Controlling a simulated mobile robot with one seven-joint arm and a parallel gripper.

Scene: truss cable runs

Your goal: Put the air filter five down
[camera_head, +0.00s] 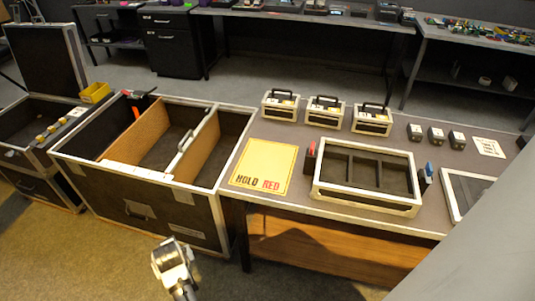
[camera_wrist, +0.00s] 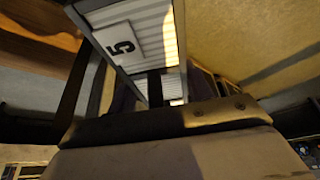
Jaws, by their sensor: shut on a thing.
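Air filter five (camera_wrist: 152,28) is a framed, white pleated piece with a black "5" on a white label. It fills the top middle of the wrist view, close to the jaws. My gripper (camera_head: 172,262) is low in the head view, in front of the large case and over the floor, away from the table. It is shut on the filter. In the head view, I cannot clearly tell the filter from the pale gripper parts. The fingertips are not clear in the wrist view.
An open flight case (camera_head: 205,233) with tan dividers stands left of the table. The table bears a yellow "HOLD RED" mat (camera_head: 266,160), a white-rimmed divided tray (camera_head: 362,204) and three handled boxes (camera_head: 325,112) behind. Three small dark blocks (camera_head: 436,135) stand right. Open floor lies in front.

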